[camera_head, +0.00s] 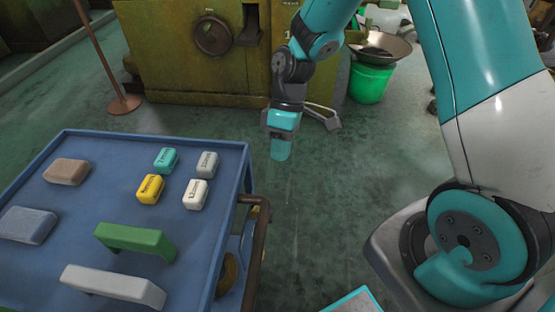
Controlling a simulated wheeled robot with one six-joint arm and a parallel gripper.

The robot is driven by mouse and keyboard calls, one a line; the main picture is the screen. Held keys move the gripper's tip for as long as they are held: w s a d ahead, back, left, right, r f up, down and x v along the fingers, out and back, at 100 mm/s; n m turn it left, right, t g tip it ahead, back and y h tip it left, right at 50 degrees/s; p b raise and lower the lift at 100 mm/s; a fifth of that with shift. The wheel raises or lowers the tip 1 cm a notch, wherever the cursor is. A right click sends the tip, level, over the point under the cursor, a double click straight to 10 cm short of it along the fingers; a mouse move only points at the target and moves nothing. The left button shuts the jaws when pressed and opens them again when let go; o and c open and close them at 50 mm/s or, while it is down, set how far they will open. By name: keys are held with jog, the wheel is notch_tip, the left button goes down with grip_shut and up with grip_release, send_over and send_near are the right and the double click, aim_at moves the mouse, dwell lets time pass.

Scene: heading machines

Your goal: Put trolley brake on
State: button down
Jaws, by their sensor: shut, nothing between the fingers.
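The blue trolley (215,148) stands at the left, its flat top carrying several objects. A brown handle bar (259,240) runs down its right side. Below the top, a wheel-like brown part (228,272) shows partly through the side; I cannot make out the brake or its position. My gripper (281,150) points down, shut and empty, to the right of the trolley's far right corner and apart from it.
On the trolley top lie a green handle-shaped piece (136,239), a white one (113,285) and several small blocks. A green-yellow machine (200,60) stands behind, with a green bucket (369,83) and a thin post (96,50).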

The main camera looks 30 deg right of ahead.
dwell(0.3)
jog(key=w+d+f, duration=0.1)
jog(key=w+d, duration=0.1)
jog(key=w, duration=0.1)
jog(key=shift+f+g, duration=0.4)
jog(key=s+a+r+x, duration=0.1)
jog(key=x, duration=1.2)
jog(key=shift+s+a+f, duration=0.25)
jog(key=shift+a+f, duration=0.05)
jog(key=shift+a, duration=0.1)
